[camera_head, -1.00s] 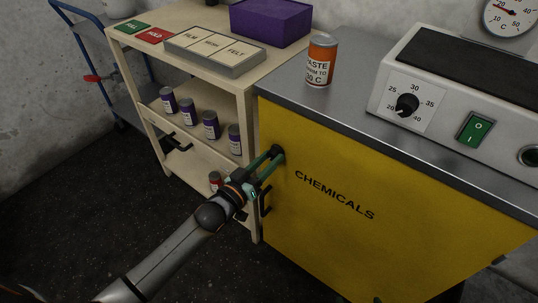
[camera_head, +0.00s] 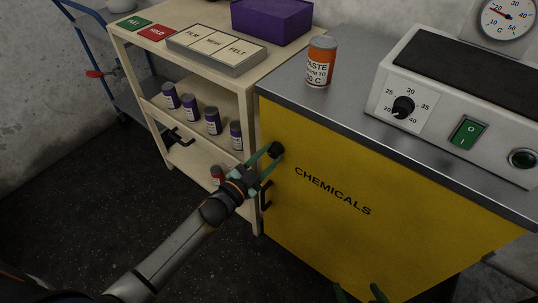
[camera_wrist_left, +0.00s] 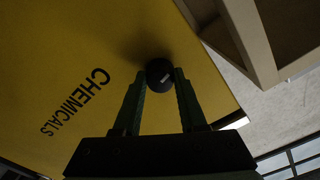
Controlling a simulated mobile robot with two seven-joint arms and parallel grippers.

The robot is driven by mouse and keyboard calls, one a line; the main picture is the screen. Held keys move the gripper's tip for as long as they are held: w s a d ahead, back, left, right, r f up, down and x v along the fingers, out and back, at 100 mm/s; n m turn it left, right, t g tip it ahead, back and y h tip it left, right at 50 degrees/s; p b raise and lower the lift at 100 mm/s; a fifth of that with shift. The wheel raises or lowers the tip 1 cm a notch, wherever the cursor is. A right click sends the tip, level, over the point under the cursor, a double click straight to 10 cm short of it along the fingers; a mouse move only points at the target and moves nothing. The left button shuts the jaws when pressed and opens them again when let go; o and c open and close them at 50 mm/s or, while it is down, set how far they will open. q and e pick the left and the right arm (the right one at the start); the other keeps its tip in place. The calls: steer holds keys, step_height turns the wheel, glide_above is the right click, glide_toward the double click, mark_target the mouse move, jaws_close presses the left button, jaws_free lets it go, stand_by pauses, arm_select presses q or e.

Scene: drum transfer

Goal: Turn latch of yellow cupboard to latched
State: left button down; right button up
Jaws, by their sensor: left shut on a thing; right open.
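The yellow cupboard (camera_head: 330,235) is marked CHEMICALS and its door looks closed. Its latch is a round black knob (camera_head: 277,149) near the door's upper left corner. In the left wrist view the knob (camera_wrist_left: 159,71) shows a short white mark, slanted in that picture. My left gripper (camera_head: 271,157) is shut on the knob, with one green finger on each side of it; the fingers also show in the left wrist view (camera_wrist_left: 160,82). My right gripper (camera_head: 362,293) shows only its green fingertips at the bottom edge, apart and empty, in front of the cupboard.
A black door handle (camera_head: 266,195) sits just below the latch. An orange paste can (camera_head: 320,62) and a heater unit (camera_head: 445,120) stand on the grey top. A cream shelf cart (camera_head: 150,95) with several purple cans stands close on the left.

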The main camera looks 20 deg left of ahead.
arm_select(q)
steer(key=shift+m, duration=0.9)
arm_select(e)
steer(key=shift+s, duration=0.2)
arm_select(q)
steer(key=shift+c, duration=2.3)
jaws_free()
steer(key=p+v, duration=0.1)
steer(key=v, duration=1.1)
steer(key=shift+s, duration=0.25)
arm_select(e)
steer(key=shift+s+d, duration=0.25)
steer(key=shift+d, duration=0.05)
arm_select(q)
steer(key=shift+a+r, duration=0.1)
arm_select(e)
steer(key=shift+w+r, duration=0.15)
steer(key=shift+r, duration=0.1)
